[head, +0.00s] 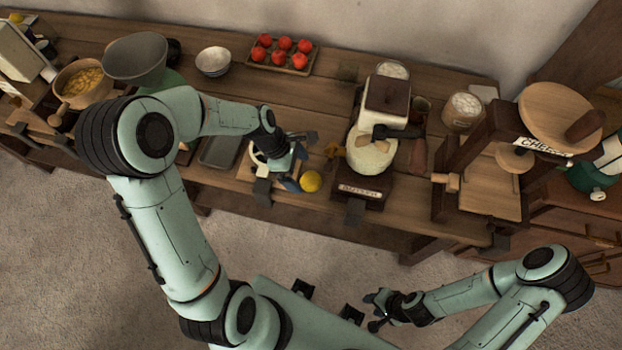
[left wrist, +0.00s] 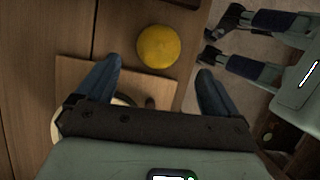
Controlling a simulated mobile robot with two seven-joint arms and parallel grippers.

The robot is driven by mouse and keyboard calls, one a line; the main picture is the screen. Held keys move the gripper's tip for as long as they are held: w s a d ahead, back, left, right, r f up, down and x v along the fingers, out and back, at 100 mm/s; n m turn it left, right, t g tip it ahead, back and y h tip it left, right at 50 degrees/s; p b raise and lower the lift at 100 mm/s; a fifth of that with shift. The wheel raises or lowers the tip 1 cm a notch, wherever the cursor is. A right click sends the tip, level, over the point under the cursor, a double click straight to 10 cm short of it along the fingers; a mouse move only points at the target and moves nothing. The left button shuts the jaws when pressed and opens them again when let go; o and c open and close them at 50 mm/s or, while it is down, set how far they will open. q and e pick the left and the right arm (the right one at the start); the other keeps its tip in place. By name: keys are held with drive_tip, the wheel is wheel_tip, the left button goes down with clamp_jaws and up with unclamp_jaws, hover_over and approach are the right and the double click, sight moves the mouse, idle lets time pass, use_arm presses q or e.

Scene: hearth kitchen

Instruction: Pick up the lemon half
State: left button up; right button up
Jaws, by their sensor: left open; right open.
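The yellow lemon half (head: 311,181) lies near the front edge of the wooden table, right of my left gripper (head: 296,168).
A juicer-like device (head: 371,160) on a dark base stands right of the lemon. A dark grey tray (head: 218,152) lies to the left. A tray of red fruit (head: 282,58) and a white bowl (head: 213,60) stand behind. A wooden press (head: 500,180) stands far right.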

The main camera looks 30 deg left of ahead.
sight(304, 177)
use_arm(q)
drive_tip(key=x, duration=0.4)
drive_tip(key=shift+w+f, duration=0.1)
drive_tip(key=shift+a, duration=0.1)
drive_tip(key=c, duration=1.2)
